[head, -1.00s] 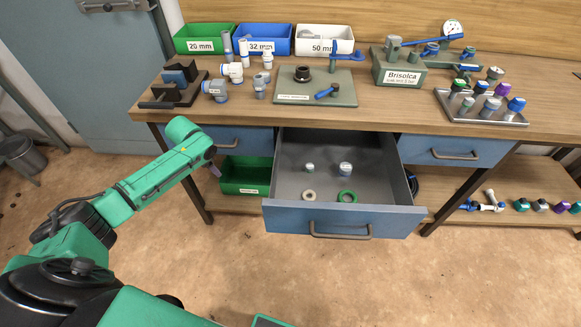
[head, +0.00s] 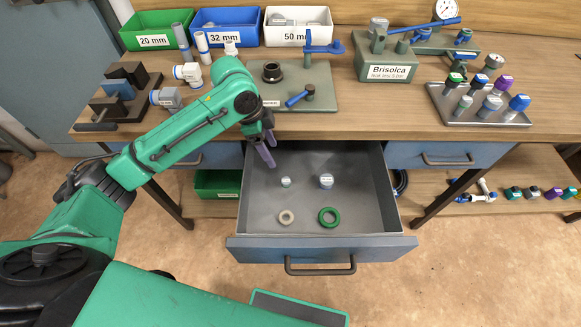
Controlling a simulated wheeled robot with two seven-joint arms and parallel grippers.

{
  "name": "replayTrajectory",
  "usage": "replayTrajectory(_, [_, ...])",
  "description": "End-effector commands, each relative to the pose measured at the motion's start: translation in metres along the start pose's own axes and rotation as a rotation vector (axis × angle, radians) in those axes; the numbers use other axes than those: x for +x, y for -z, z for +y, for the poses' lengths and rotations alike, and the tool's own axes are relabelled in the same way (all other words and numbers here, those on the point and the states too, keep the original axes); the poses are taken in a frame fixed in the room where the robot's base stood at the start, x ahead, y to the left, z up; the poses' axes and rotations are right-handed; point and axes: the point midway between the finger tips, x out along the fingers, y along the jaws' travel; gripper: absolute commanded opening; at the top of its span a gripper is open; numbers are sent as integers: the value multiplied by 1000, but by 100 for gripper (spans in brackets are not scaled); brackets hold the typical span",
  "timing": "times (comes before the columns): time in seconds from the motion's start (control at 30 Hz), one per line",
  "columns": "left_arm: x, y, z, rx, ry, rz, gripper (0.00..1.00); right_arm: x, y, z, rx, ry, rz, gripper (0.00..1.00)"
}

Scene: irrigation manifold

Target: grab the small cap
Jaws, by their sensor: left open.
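The small cap (head: 286,182) is a little grey-white piece standing in the open drawer (head: 358,222), left of a larger grey cap (head: 326,181). My left gripper (head: 268,148), with purple fingers, points down over the drawer's back left part, behind and a little left of the small cap. It is open, with nothing seen between its fingers, and apart from the cap. My right gripper is not in view.
A beige ring (head: 286,217) and a green ring (head: 328,217) lie in the drawer nearer its front. The workbench (head: 375,122) overhangs the drawer's back. A green plate (head: 325,95) with fittings sits above.

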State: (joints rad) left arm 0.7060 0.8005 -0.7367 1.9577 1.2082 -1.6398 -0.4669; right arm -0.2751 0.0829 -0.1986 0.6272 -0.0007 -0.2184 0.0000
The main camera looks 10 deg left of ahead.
Motion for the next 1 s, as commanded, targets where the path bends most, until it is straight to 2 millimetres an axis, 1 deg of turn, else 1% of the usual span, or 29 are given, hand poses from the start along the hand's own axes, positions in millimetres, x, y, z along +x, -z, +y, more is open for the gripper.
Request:
replayTrajectory(0.07, [16,0,1,0,-5,-1,72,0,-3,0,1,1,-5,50])
replayTrajectory(0.2, [55,-1,1,-3,-6,-1,72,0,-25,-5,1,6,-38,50])
replayTrajectory(0.3, [76,-1,0,-2,-2,-1,72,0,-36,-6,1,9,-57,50])
replayTrajectory(0.37, [84,0,0,-1,-2,0,72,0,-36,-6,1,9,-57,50])
replayTrajectory(0.47, [96,-1,-1,-3,-1,-1,72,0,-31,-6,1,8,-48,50])
replayTrajectory(0.63, [129,-1,-2,-3,-2,-1,72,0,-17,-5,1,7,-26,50])
replayTrajectory(0.73, [139,-2,-3,-2,0,-1,72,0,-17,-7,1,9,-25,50])
replayTrajectory(0.9, [140,-2,-3,-1,1,-1,72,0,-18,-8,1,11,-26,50])
replayTrajectory(0.93, [140,-2,-3,-1,1,-1,68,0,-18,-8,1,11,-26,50])
replayTrajectory(0.97, [140,-2,-3,-2,1,-1,57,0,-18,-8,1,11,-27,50])
replayTrajectory(1.0, [140,-2,-3,-2,1,-1,41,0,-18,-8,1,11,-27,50])
